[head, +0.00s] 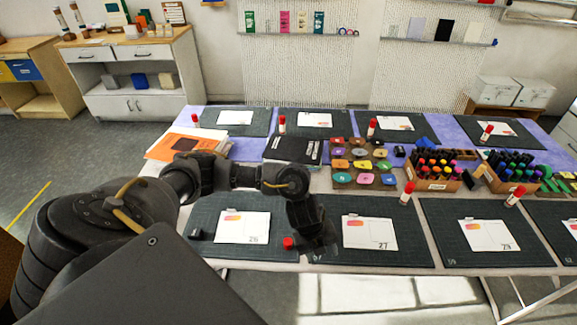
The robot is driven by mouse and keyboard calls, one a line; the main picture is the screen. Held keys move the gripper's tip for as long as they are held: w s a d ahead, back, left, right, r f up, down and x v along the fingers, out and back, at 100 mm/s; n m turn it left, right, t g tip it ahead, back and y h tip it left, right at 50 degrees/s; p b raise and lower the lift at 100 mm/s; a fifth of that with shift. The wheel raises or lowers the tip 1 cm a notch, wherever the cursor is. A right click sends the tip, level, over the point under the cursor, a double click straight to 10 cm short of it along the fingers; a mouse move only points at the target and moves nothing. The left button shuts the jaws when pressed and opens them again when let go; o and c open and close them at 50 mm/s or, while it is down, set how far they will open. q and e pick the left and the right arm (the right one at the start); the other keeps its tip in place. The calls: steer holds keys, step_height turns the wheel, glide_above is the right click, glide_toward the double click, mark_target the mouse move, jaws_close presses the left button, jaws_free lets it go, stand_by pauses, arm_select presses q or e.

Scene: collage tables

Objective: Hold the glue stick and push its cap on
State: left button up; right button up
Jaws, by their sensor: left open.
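My left gripper (318,246) points down over the front edge of the table, between the two nearest mats. A red glue-stick cap (289,243) shows just left of its fingers, low over the front mat. The gripper is open; whether its fingers touch anything is hidden from this angle. Whether a glue stick's body is behind the fingers, I cannot tell. Other white glue sticks with red caps stand upright by the mats, one (407,194) right of the gripper and another (514,197) farther right. My right gripper is not in view.
Dark mats with white cards (370,232) line the table's front and back. A tray of coloured pads (361,164), boxes of markers (437,171) and a black case (292,150) fill the middle. Orange paper (186,141) lies at the left. A small dark object (195,234) sits front left.

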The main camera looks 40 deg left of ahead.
arm_select(q)
steer(key=a+r+g+y, duration=0.1)
steer(key=a+r+y, duration=0.2)
steer(key=a, duration=1)
steer(key=shift+s+r+m+g, duration=0.2)
steer(key=shift+r+m+g, duration=0.1)
steer(key=shift+g, duration=0.1)
steer(key=shift+f, duration=0.1)
steer(key=b, duration=0.1)
glide_above(288, 241)
steer(key=f, duration=0.5)
steer(key=shift+s, duration=0.3)
steer(key=shift+f, duration=0.25)
steer(key=shift+w+f+p, duration=0.15)
steer(key=shift+f+p, duration=0.1)
steer(key=shift+f, duration=1.1)
steer(key=shift+w+f+p, duration=0.15)
steer(key=shift+f+p, duration=0.1)
steer(key=shift+f, duration=1.05)
